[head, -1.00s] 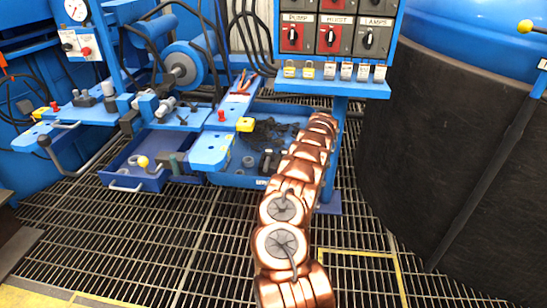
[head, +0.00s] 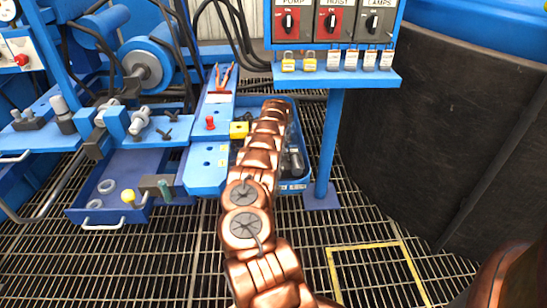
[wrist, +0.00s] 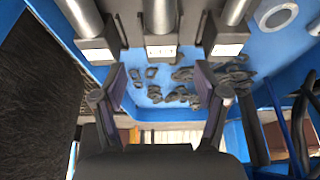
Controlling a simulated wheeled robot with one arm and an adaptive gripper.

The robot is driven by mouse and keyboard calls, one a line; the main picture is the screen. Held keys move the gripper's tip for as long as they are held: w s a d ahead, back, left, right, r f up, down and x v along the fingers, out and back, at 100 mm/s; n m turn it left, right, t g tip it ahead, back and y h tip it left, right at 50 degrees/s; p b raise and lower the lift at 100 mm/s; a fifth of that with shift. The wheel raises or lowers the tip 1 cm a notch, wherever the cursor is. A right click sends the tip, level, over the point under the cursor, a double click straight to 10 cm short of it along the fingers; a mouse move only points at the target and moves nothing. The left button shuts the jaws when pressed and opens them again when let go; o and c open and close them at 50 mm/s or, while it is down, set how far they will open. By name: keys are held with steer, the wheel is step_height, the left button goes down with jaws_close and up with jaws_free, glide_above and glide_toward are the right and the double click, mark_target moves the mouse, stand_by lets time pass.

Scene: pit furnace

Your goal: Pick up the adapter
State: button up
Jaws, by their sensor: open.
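I cannot tell for sure which piece is the adapter. In the wrist view, three pale metal cylinders sit in dark square blocks with white labels; the middle one (wrist: 160,28) lies straight ahead of my fingers. My gripper (wrist: 161,82) is open and empty, its two fingers spread wide below these blocks in the picture. The blue bin (head: 293,186) on the floor grating holds grey pieces (head: 293,160), partly hidden behind my copper-coloured arm in the head view. The arm's far end reaches over the bin, and the gripper itself is hidden there.
Loose dark pieces (wrist: 190,82) lie on a blue surface beyond the fingers. A blue switch panel (head: 335,68) with padlocks stands on a post (head: 327,140) right of the arm. An open blue drawer (head: 110,178) and bench (head: 208,165) are left. A large dark tank (head: 420,130) fills the right.

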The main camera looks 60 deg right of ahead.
steer(key=shift+a+b+x, duration=0.15)
steer(key=shift+b+x, duration=0.5)
steer(key=shift+x, duration=0.55)
steer(key=shift+a+b+x, duration=0.15)
steer(key=shift+b+x, duration=0.5)
steer(key=shift+x, duration=0.55)
steer(key=shift+b+x, duration=0.3)
steer(key=shift+x, duration=0.6)
steer(key=shift+s, duration=0.15)
steer(key=shift+c, duration=0.3)
jaws_close()
